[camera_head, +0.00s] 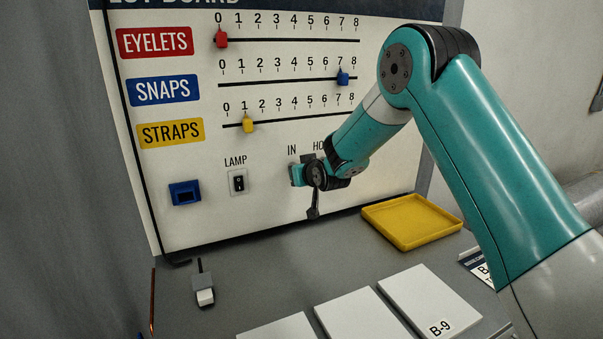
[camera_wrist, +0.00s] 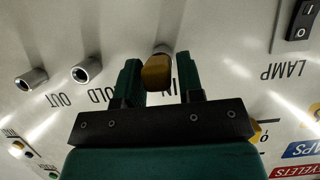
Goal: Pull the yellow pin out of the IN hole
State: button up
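The yellow pin (camera_wrist: 156,72) sits in the metal IN hole (camera_wrist: 161,50) of the board, seen in the wrist view, where the lettering is upside down. My gripper (camera_wrist: 158,76) is at the pin, with one green finger on each side. The fingers are open; a narrow gap shows on the pin's right, and the left finger is very close to it. I cannot tell whether that finger touches. In the head view my gripper (camera_head: 297,174) is at the board by the IN label, and my arm hides the pin and holes.
The HOLD hole (camera_wrist: 87,70) and OUT hole (camera_wrist: 32,79) look empty. The lamp switch (camera_head: 239,183) is left of my gripper in the head view. A yellow tray (camera_head: 412,246) lies on the bench at the right. White panels (camera_head: 362,316) lie at the front.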

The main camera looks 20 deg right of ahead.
grip_shut()
jog(key=shift+s, duration=0.1)
jog(key=shift+s, duration=0.1)
jog(key=shift+s+d+b, duration=0.1)
jog(key=shift+s+b, duration=1.1)
jog(key=shift+s, duration=1.6)
